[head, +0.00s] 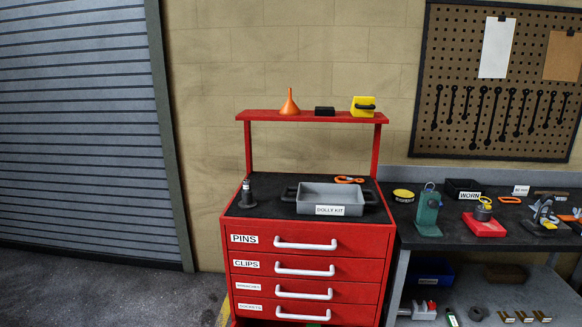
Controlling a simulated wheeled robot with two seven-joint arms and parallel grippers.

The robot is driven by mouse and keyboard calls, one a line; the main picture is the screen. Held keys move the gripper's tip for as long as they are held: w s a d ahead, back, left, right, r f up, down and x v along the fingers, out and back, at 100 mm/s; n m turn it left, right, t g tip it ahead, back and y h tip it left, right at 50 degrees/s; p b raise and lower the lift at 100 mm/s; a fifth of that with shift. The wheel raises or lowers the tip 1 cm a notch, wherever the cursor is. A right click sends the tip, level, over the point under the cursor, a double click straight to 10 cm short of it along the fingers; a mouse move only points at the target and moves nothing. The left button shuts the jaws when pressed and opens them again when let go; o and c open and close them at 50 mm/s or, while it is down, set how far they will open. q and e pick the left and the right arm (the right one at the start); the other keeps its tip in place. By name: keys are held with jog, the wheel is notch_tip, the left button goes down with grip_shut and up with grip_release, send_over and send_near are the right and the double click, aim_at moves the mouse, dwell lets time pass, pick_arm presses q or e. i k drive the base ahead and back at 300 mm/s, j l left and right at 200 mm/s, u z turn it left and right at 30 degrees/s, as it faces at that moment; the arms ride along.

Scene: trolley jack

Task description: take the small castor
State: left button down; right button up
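I cannot make out for sure which thing is the small castor. A grey metal piece on a dark base (545,215), perhaps a castor, stands on the right part of the dark workbench (455,236). A small dark round part with a yellow ring (483,210) sits on a red block (484,227) to its left. Small parts (476,313) lie on the shelf below, too small to tell apart. Neither of my grippers shows in this view.
A red drawer cabinet (307,257) carries a grey tray labelled DOLLY KIT (310,193), a dark cylinder (246,196) and orange-handled pliers (349,180). A green jack-like piece (428,212) and a WORN bin (458,187) stand on the bench. Floor at left is clear.

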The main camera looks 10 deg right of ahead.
aim_at(547, 198)
jog(key=z, duration=1.8)
jog(key=i+l+z, duration=0.1)
jog(key=i+l, duration=0.05)
jog(key=i, duration=0.05)
